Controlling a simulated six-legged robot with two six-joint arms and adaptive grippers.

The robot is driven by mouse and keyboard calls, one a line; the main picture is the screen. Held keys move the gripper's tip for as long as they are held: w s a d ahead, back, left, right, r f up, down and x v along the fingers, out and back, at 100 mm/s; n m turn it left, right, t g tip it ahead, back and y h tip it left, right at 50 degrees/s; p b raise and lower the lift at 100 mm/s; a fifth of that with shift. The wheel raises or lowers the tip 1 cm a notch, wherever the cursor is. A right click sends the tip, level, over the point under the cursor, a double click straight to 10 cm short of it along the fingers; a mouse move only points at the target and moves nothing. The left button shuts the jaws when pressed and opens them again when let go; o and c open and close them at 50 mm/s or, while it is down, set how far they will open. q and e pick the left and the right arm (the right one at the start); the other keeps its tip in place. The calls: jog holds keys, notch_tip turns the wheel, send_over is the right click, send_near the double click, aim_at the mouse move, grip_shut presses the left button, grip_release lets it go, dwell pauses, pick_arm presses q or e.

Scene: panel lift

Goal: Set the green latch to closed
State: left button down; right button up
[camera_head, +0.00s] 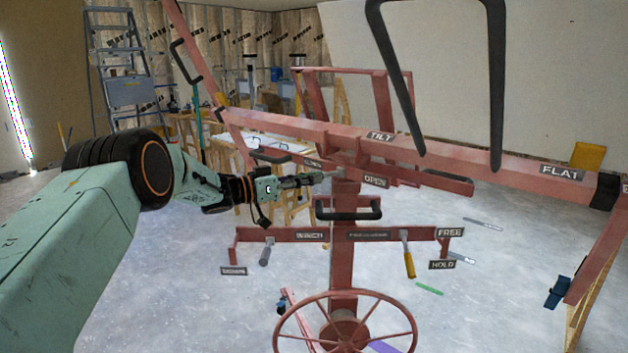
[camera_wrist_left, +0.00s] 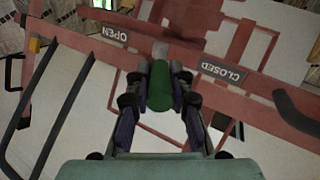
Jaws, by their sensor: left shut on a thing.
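The green latch (camera_wrist_left: 160,88) shows in the left wrist view as a green handle on a short grey stem. It stands between the OPEN label (camera_wrist_left: 114,33) and the CLOSED label (camera_wrist_left: 221,71) on a red beam. My left gripper (camera_wrist_left: 160,95) is shut on the green handle, with a finger on each side. In the head view my left gripper (camera_head: 312,180) reaches the red post from the left and covers most of the handle. The OPEN label (camera_head: 376,180) is just right of its tip. My right gripper is not in view.
A red handwheel (camera_head: 345,292) stands below on the post. A black handle (camera_head: 349,213) sits under the gripper, above a bar with a grey lever (camera_head: 266,251) and a yellow lever (camera_head: 408,257). Dark bars (camera_head: 497,80) hang in front at upper right. A ladder (camera_head: 135,92) stands behind.

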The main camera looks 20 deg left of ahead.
pick_arm(q)
jog(key=shift+w+a+r, duration=0.15)
jog(key=shift+r, duration=0.25)
jog(key=c, duration=1.6)
grip_release()
jog(key=o, duration=0.4)
jog(key=shift+f, duration=0.25)
jog(key=v, duration=1.2)
